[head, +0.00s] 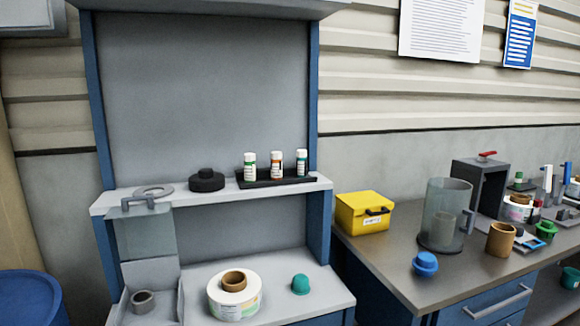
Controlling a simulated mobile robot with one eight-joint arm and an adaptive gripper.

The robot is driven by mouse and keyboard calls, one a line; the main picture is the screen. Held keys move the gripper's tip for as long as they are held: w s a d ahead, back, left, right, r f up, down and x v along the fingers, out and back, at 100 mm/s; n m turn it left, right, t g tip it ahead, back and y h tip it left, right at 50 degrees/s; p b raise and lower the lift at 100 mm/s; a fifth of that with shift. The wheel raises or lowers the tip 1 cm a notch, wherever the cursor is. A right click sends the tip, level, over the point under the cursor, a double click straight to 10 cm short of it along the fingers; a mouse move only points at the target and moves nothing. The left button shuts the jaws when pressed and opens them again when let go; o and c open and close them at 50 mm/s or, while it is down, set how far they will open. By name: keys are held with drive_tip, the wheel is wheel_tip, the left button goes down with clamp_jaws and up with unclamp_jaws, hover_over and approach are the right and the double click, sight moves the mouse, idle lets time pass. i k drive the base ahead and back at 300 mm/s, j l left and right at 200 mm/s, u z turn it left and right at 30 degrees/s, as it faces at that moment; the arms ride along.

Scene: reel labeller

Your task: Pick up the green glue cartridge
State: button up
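The green glue cartridge (250,167) looks to be the leftmost of three small cartridges standing upright in a black rack (308,177) on the grey shelf. An orange cartridge (276,166) stands in the middle and a teal-marked one (301,163) at the right end. The lower ends of the cartridges are hidden in the rack. My gripper is not in view.
A black knobbed disc (206,181) sits left of the rack, close to it. Below are a label reel (235,306) and a teal dome (300,285). On the right bench stand a yellow box (356,214), a clear cylinder (436,212) and several small parts.

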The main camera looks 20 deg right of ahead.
sight(249, 158)
drive_tip(key=i+j, duration=0.35)
drive_tip(key=j, duration=0.15)
drive_tip(key=i+j, duration=0.4)
drive_tip(key=j, duration=0.15)
drive_tip(key=i+j, duration=0.35)
drive_tip(key=j, duration=0.15)
drive_tip(key=i+j, duration=0.35)
drive_tip(key=j, duration=0.15)
